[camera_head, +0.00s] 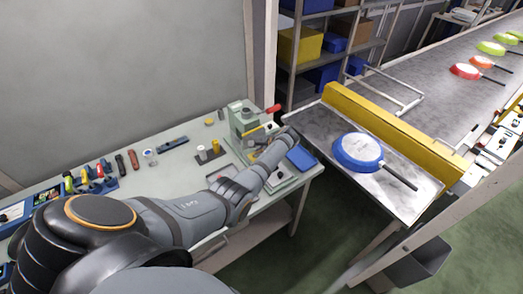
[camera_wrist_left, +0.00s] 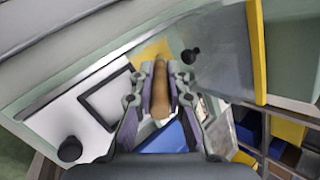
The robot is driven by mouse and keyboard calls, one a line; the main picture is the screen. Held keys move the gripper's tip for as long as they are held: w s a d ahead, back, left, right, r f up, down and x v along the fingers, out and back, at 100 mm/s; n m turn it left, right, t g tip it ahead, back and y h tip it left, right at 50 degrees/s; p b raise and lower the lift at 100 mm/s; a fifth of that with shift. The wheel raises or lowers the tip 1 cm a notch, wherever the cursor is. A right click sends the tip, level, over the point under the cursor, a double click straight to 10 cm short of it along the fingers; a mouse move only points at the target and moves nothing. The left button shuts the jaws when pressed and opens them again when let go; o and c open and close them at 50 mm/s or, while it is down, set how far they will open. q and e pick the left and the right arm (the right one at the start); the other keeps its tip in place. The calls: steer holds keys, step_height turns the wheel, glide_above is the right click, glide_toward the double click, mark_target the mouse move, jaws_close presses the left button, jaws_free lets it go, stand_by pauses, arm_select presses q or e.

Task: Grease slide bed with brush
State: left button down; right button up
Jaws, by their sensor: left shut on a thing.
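My left gripper (camera_head: 284,138) reaches over the right end of the workbench (camera_head: 190,145), beside a pale green machine (camera_head: 242,115) with a red-tipped handle. In the left wrist view, the left gripper (camera_wrist_left: 160,72) is shut on a brown, wood-coloured handle, which I take to be the brush (camera_wrist_left: 160,95). The bristles cannot be made out clearly. Below the gripper are a pale plate with a dark square frame (camera_wrist_left: 97,98) and black knobs; I cannot tell which surface is the slide bed. The arm hides part of the machine in the head view. My right gripper is not in view.
A blue tray (camera_head: 301,158) lies at the bench's right end. Small tools and a dark stand (camera_head: 211,155) are on the bench. To the right, a blue pan (camera_head: 358,150) rests on a metal table beside a yellow rail (camera_head: 395,130). Red and green pans lie on the conveyor.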

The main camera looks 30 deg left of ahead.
arm_select(q)
steer(key=shift+s+a+r+p, duration=0.15)
steer(key=shift+s+a+p, duration=0.2)
steer(key=shift+p, duration=0.45)
steer(key=shift+s+a+p, duration=0.2)
steer(key=shift+s+p, duration=0.1)
steer(key=shift+f, duration=0.2)
steer(key=shift+w+d+f+b, duration=0.15)
steer(key=shift+w+d+b, duration=0.1)
steer(key=shift+w+b, duration=0.6)
steer(key=shift+d+r+b, duration=0.1)
steer(key=shift+r+b, duration=0.1)
steer(key=shift+b, duration=0.1)
